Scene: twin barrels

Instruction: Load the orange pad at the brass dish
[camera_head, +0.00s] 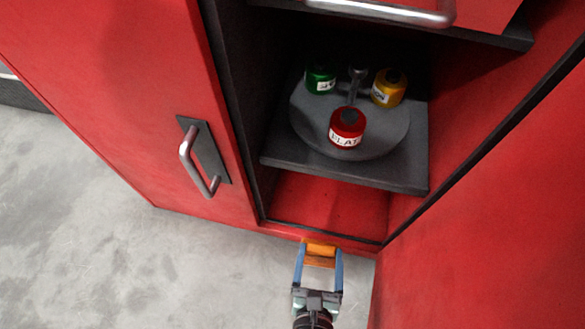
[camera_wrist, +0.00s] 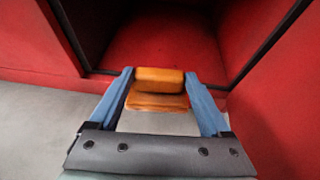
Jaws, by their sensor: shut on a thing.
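My gripper (camera_head: 320,254) has its two blue fingers closed on the sides of an orange pad (camera_head: 320,262). In the wrist view, the pad (camera_wrist: 158,101) spans the gap between the fingertips of my gripper (camera_wrist: 158,76). It shows as two orange bands, one above the other. The gripper is at the front edge of the red cabinet's open lower compartment, with grey floor below. I see no brass dish in either view.
The red compartment floor (camera_head: 320,208) looks bare. Above it, a dark shelf (camera_head: 400,175) holds a round grey tray (camera_head: 310,130) with green (camera_head: 320,78), yellow (camera_head: 389,88) and red (camera_head: 347,127) containers. A red door (camera_head: 130,80) stands left, a red panel (camera_head: 490,200) right.

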